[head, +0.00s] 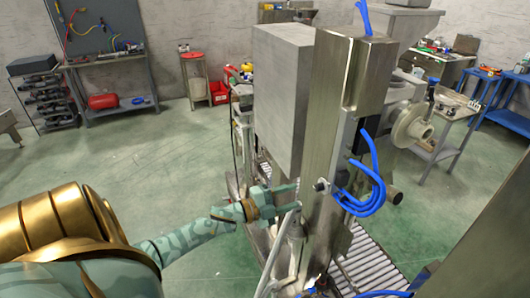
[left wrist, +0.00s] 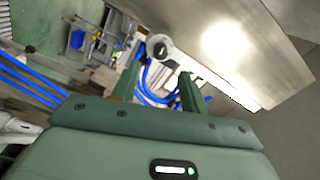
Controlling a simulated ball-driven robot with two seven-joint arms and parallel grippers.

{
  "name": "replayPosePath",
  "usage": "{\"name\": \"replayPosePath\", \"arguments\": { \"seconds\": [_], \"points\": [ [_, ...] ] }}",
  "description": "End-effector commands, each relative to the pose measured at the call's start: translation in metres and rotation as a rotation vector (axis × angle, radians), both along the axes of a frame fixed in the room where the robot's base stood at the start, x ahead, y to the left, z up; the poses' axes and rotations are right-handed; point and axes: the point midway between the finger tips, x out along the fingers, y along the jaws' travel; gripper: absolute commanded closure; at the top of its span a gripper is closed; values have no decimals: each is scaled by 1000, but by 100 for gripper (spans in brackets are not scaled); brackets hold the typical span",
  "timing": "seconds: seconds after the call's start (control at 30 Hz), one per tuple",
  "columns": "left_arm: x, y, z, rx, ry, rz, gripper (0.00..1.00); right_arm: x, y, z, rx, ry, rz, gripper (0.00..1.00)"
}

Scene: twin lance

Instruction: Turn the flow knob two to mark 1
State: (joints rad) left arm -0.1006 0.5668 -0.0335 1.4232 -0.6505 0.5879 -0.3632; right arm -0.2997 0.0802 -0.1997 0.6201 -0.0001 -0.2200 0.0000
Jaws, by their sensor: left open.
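A small round knob (head: 321,185) sticks out from the steel column of the machine in the head view, just right of my left gripper (head: 285,198). In the left wrist view a pale round knob (left wrist: 160,47) with a dark centre shows just beyond the fingertips, seemingly the same one. My left gripper (left wrist: 158,80) is open, with its two green fingers apart and nothing clearly between them. I cannot tell whether a finger touches the knob. No mark or number is readable. My right gripper is not in view.
The steel column (head: 328,110) and large grey box (head: 283,90) stand close beside my left gripper. Blue hoses (head: 365,190) loop right of the knob. A roller conveyor (head: 370,265) runs below. The green floor (head: 150,170) to the left is open.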

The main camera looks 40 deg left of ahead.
Motion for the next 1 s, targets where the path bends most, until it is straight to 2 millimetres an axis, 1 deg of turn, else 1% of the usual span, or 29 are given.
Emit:
{"name": "replayPosePath", "arguments": {
  "seconds": [0.03,0.1,0.2,0.3,0.4,0.57,1.0],
  "points": [
    [-15,5,-4,2,4,-2,56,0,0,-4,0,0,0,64],
    [-32,12,-4,2,5,-1,56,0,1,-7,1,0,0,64],
    [-53,21,-4,1,3,0,56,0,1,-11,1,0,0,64],
    [-68,28,-3,0,3,-1,56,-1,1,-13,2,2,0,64],
    [-78,32,-3,0,2,-1,56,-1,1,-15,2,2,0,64],
    [-83,34,-1,0,0,0,56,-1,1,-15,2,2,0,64],
    [-82,34,-1,0,0,0,56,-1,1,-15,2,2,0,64]
  ]
}}
